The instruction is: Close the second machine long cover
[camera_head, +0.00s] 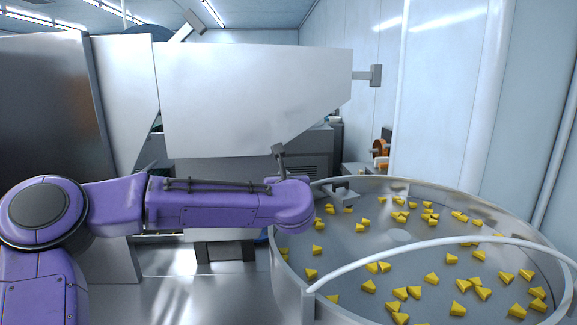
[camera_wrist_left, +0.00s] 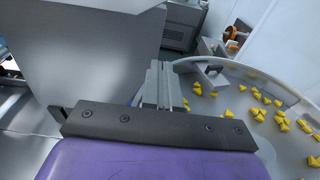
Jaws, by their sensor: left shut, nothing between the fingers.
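A large pale metal panel (camera_head: 250,95) with a slanted lower right edge stands across the middle of the head view; it looks like the long cover, standing raised. A grey block-shaped handle (camera_head: 375,75) juts out at its right end. The panel also fills the upper left of the left wrist view (camera_wrist_left: 85,50). My left arm reaches in from the left, below the panel. My left gripper (camera_head: 279,150) points up near the panel's lower edge, shut and empty; its fingers also show in the wrist view (camera_wrist_left: 162,85). I cannot tell whether it touches the panel. My right gripper is out of view.
A round metal bowl (camera_head: 400,237) with several yellow wedge pieces (camera_head: 432,278) and a curved rail (camera_head: 440,243) takes up the right side, close to my left gripper. A dark grey machine body (camera_head: 310,160) stands behind. A pale wall closes off the right.

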